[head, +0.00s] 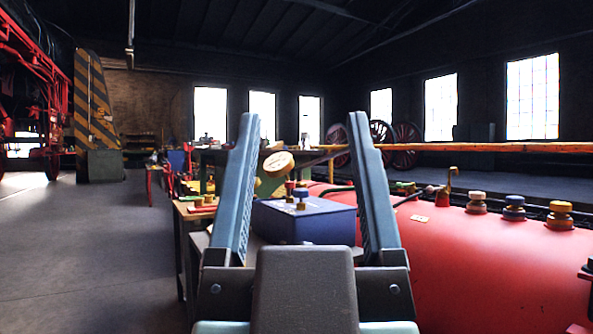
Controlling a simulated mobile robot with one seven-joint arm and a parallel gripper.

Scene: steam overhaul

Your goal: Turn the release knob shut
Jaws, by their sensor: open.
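My gripper (303,122) reaches forward in the middle of the head view, its two long blue-grey fingers spread wide with nothing between them. Beyond it stands a dark blue box (310,226) with a small red knob (290,190) and a blue knob (300,195) on top. I cannot tell which one is the release knob.
The red tank (450,262) fills the lower right, with a brass hooked fitting (449,184) on it. A yellow rail (480,147) runs behind. A wooden bench (187,222) stands left of the gripper. The grey floor (90,255) is clear at left.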

